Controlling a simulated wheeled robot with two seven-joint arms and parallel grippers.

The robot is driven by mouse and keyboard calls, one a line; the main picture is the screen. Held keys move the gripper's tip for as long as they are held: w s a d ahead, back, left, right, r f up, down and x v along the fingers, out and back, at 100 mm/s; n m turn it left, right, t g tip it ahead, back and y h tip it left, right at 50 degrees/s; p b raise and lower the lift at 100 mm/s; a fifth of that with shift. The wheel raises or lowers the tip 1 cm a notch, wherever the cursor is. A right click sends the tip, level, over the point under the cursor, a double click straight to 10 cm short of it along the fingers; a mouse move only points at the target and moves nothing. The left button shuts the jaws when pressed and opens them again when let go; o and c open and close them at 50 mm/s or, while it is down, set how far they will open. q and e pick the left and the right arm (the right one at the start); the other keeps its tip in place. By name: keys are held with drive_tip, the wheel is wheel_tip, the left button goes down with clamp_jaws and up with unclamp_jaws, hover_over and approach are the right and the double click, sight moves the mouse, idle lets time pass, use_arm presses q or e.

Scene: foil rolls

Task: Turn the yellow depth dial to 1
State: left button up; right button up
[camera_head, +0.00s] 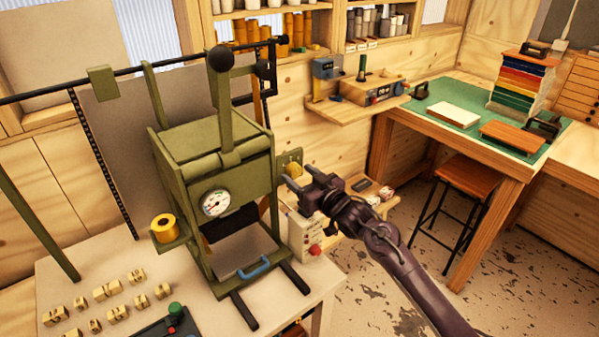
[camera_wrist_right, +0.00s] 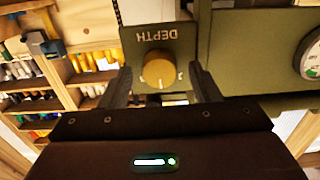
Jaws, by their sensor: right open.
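The yellow depth dial (camera_head: 294,170) sits on a small olive plate at the right side of the green press (camera_head: 215,160). In the right wrist view the dial (camera_wrist_right: 159,72) is a round knob under the word DEPTH, which appears upside down. My right gripper (camera_head: 297,183) is at the dial. Its two dark fingers are open, one on each side of the dial in the right wrist view (camera_wrist_right: 160,82), with gaps showing. The dial's number marks are mostly hidden or too small to read. My left gripper is not in view.
A yellow foil roll (camera_head: 163,228) sits on a bracket at the press's left. Several letter blocks (camera_head: 110,290) lie on the pale table. A grey box with a red button (camera_head: 314,249) stands below the dial. A stool (camera_head: 468,178) and green-topped desk (camera_head: 480,120) are at right.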

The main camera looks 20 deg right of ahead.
drive_tip(key=shift+w, duration=0.2)
drive_tip(key=shift+a, duration=0.1)
drive_tip(key=c, duration=1)
drive_tip(key=n+b, duration=0.3)
drive_tip(key=n, duration=0.2)
drive_tip(key=shift+f+n, duration=0.15)
drive_tip(key=shift+n, duration=0.15)
drive_tip(key=n+b, duration=0.3)
drive_tip(key=n, duration=0.1)
drive_tip(key=shift+n, duration=0.3)
drive_tip(key=o, duration=1)
drive_tip(key=shift+r, duration=0.2)
